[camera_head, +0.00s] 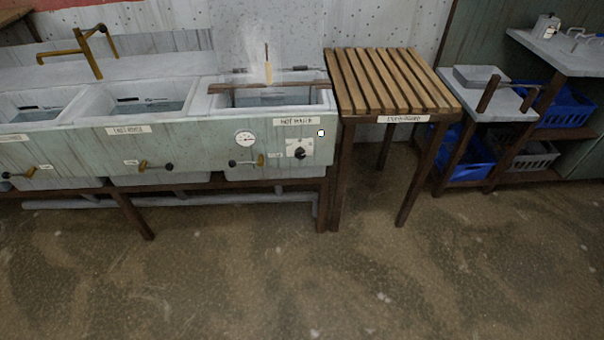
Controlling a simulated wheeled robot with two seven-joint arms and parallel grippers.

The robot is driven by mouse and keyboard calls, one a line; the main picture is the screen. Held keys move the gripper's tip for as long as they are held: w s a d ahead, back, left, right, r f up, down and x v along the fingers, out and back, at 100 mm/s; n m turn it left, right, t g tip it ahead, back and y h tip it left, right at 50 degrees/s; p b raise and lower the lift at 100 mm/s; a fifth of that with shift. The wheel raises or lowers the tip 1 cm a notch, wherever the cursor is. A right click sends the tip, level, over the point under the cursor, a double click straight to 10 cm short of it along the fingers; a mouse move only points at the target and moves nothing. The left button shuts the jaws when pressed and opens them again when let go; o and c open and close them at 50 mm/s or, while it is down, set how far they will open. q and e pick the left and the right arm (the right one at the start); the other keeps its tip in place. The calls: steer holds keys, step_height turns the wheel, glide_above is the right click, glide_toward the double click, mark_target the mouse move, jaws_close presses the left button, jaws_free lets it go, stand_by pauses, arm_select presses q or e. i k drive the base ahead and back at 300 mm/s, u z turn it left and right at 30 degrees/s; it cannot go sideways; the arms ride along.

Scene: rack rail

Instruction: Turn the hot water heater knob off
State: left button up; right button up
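The heater knob (300,154) is a small black knob on a pale plate on the front of the sink unit. It sits below the "hot" label (296,121) and to the right of a round white gauge (244,138). A small pale light (320,133) shows above and right of the knob. The knob's exact setting is too small to read. Steam rises from the right-hand basin (272,97) above it. Neither of my grippers is in the head view.
A slatted wooden table (392,80) stands right of the sinks. Further right are a grey-topped stand (490,95), blue crates (567,106) and a grey crate (530,155). Drain levers (246,162) stick out along the sink front. The floor (300,280) before the sinks is clear.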

mark_target(299, 153)
steer(key=u, duration=0.9)
steer(key=i, duration=0.7)
steer(key=z, duration=0.5)
